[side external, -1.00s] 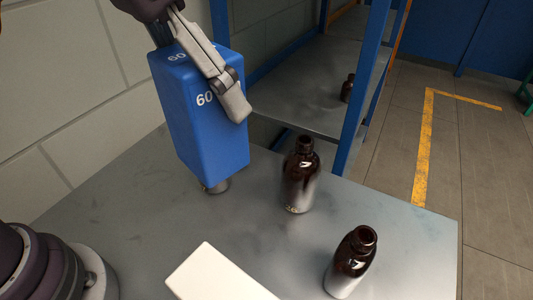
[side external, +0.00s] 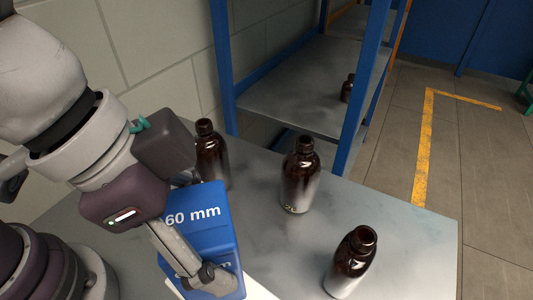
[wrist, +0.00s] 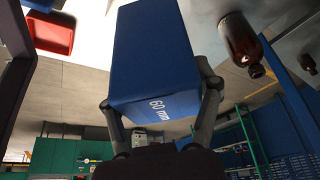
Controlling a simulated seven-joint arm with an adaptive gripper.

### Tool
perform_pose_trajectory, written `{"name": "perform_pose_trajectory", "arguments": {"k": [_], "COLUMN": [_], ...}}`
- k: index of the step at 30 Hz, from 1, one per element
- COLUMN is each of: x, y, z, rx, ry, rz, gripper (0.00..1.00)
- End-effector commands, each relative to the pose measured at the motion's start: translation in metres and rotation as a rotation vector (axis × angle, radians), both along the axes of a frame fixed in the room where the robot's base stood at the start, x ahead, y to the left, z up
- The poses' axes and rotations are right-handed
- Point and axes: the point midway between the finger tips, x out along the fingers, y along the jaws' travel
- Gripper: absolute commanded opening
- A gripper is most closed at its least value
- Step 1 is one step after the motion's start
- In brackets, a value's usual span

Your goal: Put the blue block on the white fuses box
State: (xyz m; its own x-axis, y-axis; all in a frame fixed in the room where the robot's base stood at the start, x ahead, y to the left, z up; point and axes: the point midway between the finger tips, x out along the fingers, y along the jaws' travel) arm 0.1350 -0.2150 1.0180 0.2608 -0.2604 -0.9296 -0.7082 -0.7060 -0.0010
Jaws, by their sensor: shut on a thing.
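The blue block (side external: 208,225), marked "60 mm", is held by my gripper (wrist: 160,93), which is shut on it with one finger on each side. It also fills the middle of the wrist view (wrist: 155,50). In the side view the block is at the lower left of the table, slightly tilted. The white fuses box (side external: 260,291) shows only as a pale strip at the bottom edge, mostly hidden by the block. The block appears over or in front of it; I cannot tell whether they touch.
Amber bottles stand on the grey table: one behind my gripper (side external: 211,158), one in the middle (side external: 300,178), one at the front right (side external: 350,263). Another is on the blue-framed shelf (side external: 347,90). A red tray (wrist: 50,35) shows in the wrist view.

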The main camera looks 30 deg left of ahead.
Motion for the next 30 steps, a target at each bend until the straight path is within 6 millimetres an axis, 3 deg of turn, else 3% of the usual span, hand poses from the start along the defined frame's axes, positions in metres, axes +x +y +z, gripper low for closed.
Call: {"name": "perform_pose_trajectory", "arguments": {"k": [7,18,19,24,30], "x": [0.000,0.001,0.001,0.001,0.001], "y": [0.000,0.000,0.000,0.000,0.000], "z": [-0.045,-0.052,-0.051,-0.051,-0.051], "rx": [0.003,0.000,-0.001,-0.001,-0.001], "ry": [0.001,-0.001,-0.002,-0.002,-0.002], "rz": [0.000,0.001,0.001,0.001,0.001], "gripper": [0.23,0.23,0.68,0.90,0.90]}}
